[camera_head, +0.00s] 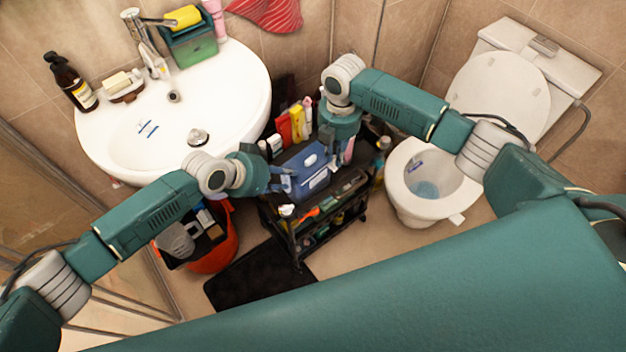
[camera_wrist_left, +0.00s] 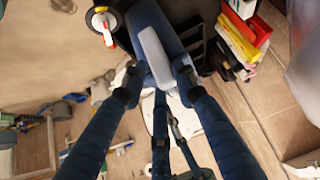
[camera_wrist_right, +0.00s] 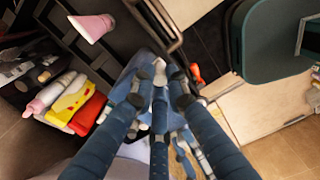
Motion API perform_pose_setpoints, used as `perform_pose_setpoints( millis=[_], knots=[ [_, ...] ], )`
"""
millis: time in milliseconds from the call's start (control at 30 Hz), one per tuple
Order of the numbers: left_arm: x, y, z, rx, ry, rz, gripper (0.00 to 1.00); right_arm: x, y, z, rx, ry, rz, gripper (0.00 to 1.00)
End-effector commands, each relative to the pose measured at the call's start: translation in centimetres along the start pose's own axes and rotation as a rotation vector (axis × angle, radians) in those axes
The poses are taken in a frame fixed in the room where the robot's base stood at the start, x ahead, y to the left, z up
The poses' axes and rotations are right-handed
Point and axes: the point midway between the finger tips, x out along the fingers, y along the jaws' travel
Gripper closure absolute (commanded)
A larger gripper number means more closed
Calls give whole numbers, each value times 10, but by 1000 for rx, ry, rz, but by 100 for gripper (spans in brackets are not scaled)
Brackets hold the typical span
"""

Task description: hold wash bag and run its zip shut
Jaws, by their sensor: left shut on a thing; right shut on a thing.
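The blue wash bag (camera_head: 309,184) sits on top of the black cart, with pale patches on its top and front. My left gripper (camera_head: 284,184) is at the bag's left end. In the left wrist view its fingertips (camera_wrist_left: 160,78) are shut on a pale grey tab (camera_wrist_left: 153,52) at the end of the bag (camera_wrist_left: 150,18). My right gripper (camera_head: 325,143) is over the bag's back right part. In the right wrist view its fingertips (camera_wrist_right: 160,88) close on a small pale piece (camera_wrist_right: 160,74), apparently the zip pull. How far the zip is closed cannot be made out.
The black cart (camera_head: 298,246) holds several bottles and tubes behind the bag, including a yellow one (camera_head: 296,122), and small items on lower shelves. The sink (camera_head: 235,95) is at left, the toilet (camera_head: 410,205) at right. An orange bucket (camera_head: 212,262) stands left of the cart.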

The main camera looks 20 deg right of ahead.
Motion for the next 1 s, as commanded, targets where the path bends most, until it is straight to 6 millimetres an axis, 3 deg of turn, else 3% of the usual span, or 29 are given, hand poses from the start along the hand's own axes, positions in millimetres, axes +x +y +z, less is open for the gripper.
perform_pose_setpoints(
  millis=[933, 967, 1000],
  knots=[
    [0, -2, 4, -3, -6, -3, 100, 0, 2, 13, 3, -5, -2, 100],
    [0, -2, 4, -3, -6, -3, 100, 0, 2, 13, 3, -5, -2, 80],
    [0, -2, 4, -3, -6, -3, 100, 0, 2, 12, 3, -5, -2, 72]
  ],
)
